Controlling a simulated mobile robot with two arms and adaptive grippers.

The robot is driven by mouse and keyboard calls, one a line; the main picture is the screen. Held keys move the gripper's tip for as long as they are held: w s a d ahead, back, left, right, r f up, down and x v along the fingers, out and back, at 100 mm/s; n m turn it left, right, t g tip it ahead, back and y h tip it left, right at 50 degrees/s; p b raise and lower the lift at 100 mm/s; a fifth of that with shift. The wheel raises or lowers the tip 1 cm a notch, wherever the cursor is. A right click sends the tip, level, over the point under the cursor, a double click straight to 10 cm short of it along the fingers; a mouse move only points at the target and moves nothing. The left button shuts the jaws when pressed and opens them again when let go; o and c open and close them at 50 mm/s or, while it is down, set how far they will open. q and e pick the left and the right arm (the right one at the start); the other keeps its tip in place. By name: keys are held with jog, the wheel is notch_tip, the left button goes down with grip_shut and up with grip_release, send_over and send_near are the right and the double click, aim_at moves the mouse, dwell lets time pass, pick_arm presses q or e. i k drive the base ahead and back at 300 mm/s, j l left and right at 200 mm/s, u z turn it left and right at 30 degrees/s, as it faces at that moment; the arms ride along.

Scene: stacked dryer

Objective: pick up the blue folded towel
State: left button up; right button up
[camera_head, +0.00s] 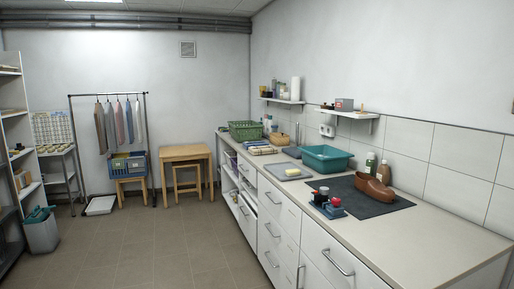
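I cannot make out a blue folded towel for certain. A flat dark blue-grey item (292,152) lies on the counter, left of the teal basin (326,158); it is too small to tell whether it is a towel. A low stack of flat, light and brown items (263,150) lies farther back, and I cannot tell what they are. Neither of my grippers is in view.
A wooden table (186,151) stands at the back. The floor (150,245) is clear.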

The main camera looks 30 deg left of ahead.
aim_at(256, 145)
jog(key=i+j+u, duration=0.25)
jog(key=j, duration=0.2)
jog(key=i+j+u, duration=0.7)
jog(key=u, duration=0.2)
jog(key=i+u, duration=0.45)
jog(key=i, duration=1.9)
jog(key=i+j, duration=0.15)
jog(key=i, duration=3.7)
jog(key=i+z, duration=0.45)
jog(key=i+j+z, duration=0.2)
jog(key=i+z, duration=0.35)
jog(key=z, duration=0.3)
jog(key=j+z, duration=0.15)
jog(key=z, duration=0.3)
jog(key=i+j+z, duration=0.1)
jog(key=z, duration=0.3)
jog(key=j+z, duration=0.15)
jog(key=z, duration=0.25)
jog(key=j+z, duration=0.15)
jog(key=z, duration=0.3)
jog(key=i+j, duration=0.05)
